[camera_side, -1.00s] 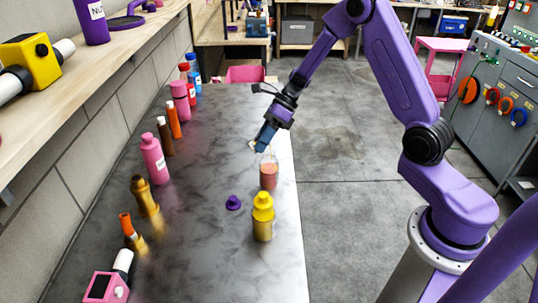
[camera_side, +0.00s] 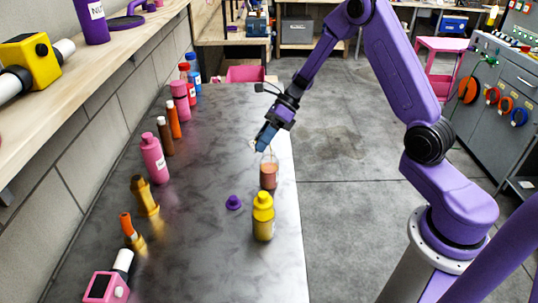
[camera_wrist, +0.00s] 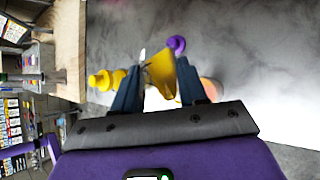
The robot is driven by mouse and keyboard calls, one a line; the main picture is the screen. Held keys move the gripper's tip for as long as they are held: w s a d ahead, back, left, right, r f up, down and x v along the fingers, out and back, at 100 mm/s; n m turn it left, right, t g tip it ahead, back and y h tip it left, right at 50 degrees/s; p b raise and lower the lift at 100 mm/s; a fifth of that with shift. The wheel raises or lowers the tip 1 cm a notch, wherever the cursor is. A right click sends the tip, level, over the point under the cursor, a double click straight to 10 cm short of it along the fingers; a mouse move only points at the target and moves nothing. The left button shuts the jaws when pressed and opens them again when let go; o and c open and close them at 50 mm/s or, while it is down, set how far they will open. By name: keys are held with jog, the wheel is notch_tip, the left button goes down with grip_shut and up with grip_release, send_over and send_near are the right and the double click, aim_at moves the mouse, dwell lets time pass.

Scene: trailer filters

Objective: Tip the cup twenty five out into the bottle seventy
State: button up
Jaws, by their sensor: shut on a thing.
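My gripper (camera_side: 263,142) is shut on a small yellow-gold cup (camera_wrist: 161,72), which sits tilted between the two blue fingers in the wrist view. In the side view the fingers hide most of the cup. Directly below is a clear bottle (camera_side: 268,176) with orange-pink liquid in it, upright on the bench. The gripper is just above its mouth; I cannot tell whether the cup touches the rim. In the wrist view this bottle (camera_wrist: 210,88) is partly hidden behind the right finger. I can read no number on the cup or bottle.
A yellow bottle (camera_side: 263,216) stands just in front of the clear bottle. A purple cap (camera_side: 233,202) lies to its left. A pink bottle (camera_side: 154,160) and several others line the wall side. The bench (camera_side: 205,255) is clear between, with its right edge close by.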

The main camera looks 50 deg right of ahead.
jog(key=shift+r+y, duration=0.1)
jog(key=shift+y, duration=0.4)
dwell(0.9)
jog(key=shift+s+d+f+t+y, duration=0.15)
jog(key=shift+f+t+y, duration=0.15)
jog(key=shift+f+y, duration=0.35)
dwell(1.6)
jog(key=shift+d+r+n+t+y, duration=0.15)
jog(key=shift+d+n+t+y, duration=0.05)
jog(key=shift+y, duration=0.7)
jog(key=shift+d+r+n+t+y, duration=0.1)
jog(key=shift+d+n+t+y, duration=0.1)
jog(key=shift+y, duration=0.65)
dwell(2.6)
